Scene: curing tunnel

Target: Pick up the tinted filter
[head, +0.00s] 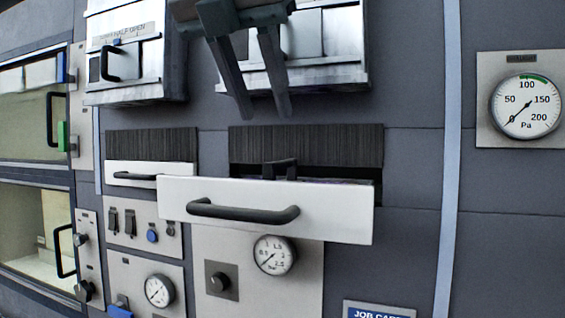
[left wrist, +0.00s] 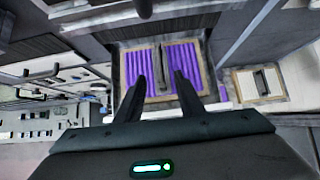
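The tinted filter (left wrist: 190,58) shows in the left wrist view as purple pleats in a tan frame with a dark bar handle across its middle. It lies in the pulled-out white drawer (head: 335,220). In the head view only its black handle (head: 282,165) and a thin purple strip show above the drawer front. My left gripper (head: 264,110) is open and empty, its fingers pointing down above the drawer, apart from the handle. In the left wrist view its fingertips (left wrist: 160,78) overlap the filter, one either side of the handle. My right gripper is not in view.
A smaller white drawer (head: 125,170) is to the left. Metal hatches (head: 135,60) project from the wall above, close to my left gripper. Below are gauges (head: 274,255) and switches. In the left wrist view a pale framed panel with a handle (left wrist: 246,84) lies right of the filter.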

